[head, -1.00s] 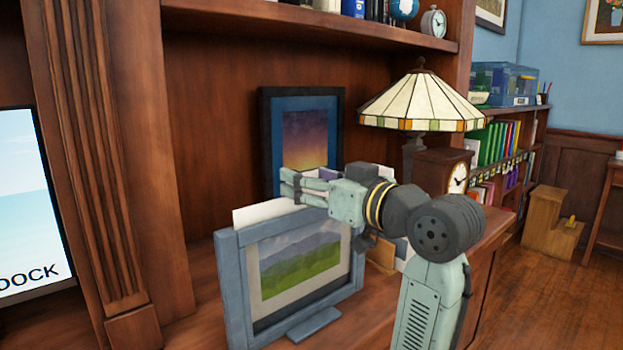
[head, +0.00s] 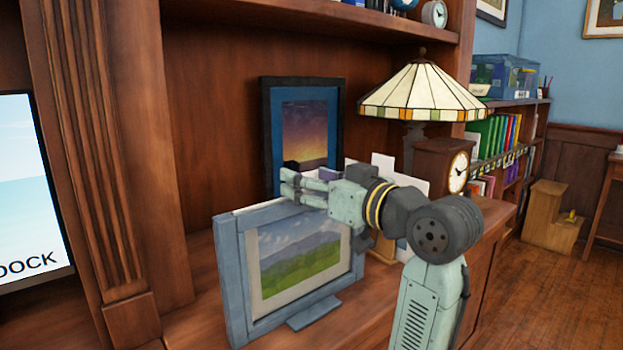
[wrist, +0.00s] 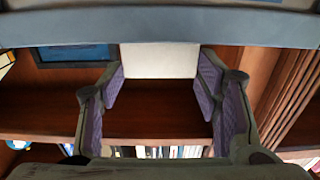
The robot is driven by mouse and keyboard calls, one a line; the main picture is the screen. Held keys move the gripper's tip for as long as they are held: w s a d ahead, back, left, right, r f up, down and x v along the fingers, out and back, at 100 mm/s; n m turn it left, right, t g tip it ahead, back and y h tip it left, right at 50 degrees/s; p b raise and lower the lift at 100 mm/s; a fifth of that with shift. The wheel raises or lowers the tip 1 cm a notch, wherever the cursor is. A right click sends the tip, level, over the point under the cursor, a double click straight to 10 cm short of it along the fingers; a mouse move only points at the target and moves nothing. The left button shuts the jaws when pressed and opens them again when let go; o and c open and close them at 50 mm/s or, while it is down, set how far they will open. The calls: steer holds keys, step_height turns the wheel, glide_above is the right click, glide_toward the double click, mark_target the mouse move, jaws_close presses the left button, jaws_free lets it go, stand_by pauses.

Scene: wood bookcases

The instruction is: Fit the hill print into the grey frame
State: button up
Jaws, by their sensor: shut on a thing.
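The blue-grey frame (head: 238,290) stands on the wooden surface, its window facing me. The hill print (head: 300,268) shows through that window, with green hills, sky and a pale border. Only a thin pale strip shows along the frame's top edge in the head view. My gripper (head: 284,183) is just above the frame's top. In the wrist view the print's pale sheet (wrist: 160,60) lies between the purple finger pads, beside the frame's bar (wrist: 160,27), and my gripper (wrist: 160,72) is shut on it. The print's lower edge is hidden.
A dark-framed sunset picture (head: 303,125) stands behind the frame. To the right are a stained-glass lamp (head: 424,95), a wooden clock (head: 445,170) and pale cards (head: 412,180) partly behind my arm. A bookcase post (head: 105,200) rises at the left.

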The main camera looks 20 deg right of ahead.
steer(key=shift+f, duration=0.35)
steer(key=o, duration=1.3)
steer(key=shift+o, duration=0.2)
steer(key=v, duration=1.2)
